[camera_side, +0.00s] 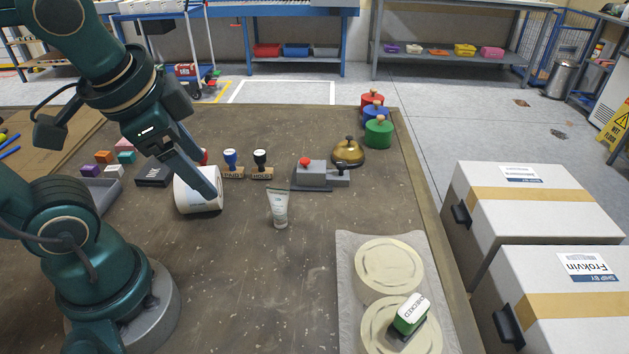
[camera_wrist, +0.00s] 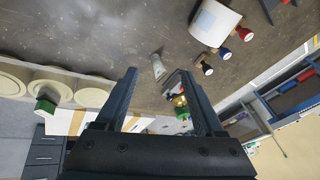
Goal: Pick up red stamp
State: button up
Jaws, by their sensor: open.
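The red stamp (camera_side: 205,156) shows only as a small red piece behind my gripper in the side view, left of the blue-handled stamp (camera_side: 231,160) and the black-handled stamp (camera_side: 261,162). In the wrist view the red stamp's knob (camera_wrist: 246,34) is at the upper right, beside the white cylinder (camera_wrist: 213,22), outside the span of my fingers. My gripper (camera_side: 211,190) is open and empty, pointing down and right, overlapping the white cylinder in the side view. The wrist view shows its two fingers (camera_wrist: 157,76) wide apart. The red stamp's base is hidden in the side view.
A white tube (camera_side: 278,208) stands in mid-table. A grey device with a red button (camera_side: 312,172), a brass bell (camera_side: 348,152) and knobbed red, blue and green pots (camera_side: 378,132) are further right. Table front-centre is clear.

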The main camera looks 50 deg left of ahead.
jog(key=w+a+r+m+g+y, duration=0.1)
jog(key=w+a+m+g+y, duration=0.6)
jog(key=a, duration=0.3)
jog(key=w+a+f+m+y, duration=0.2)
jog(key=w+f, duration=0.1)
jog(key=w, duration=0.2)
jog(key=m+g+y, duration=0.2)
send_near(203, 163)
notch_tip(203, 163, up, 4)
jog(key=w+d, duration=0.1)
jog(key=d, duration=0.1)
jog(key=x, duration=0.5)
jog(key=shift+a+f, duration=0.1)
jog(key=shift+a, duration=0.1)
jog(key=shift+f+x, duration=0.15)
jog(key=shift+x, duration=1.3)
jog(key=shift+f+x, duration=0.15)
jog(key=shift+x, duration=1.3)
jog(key=shift+w, duration=0.2)
grip_shut()
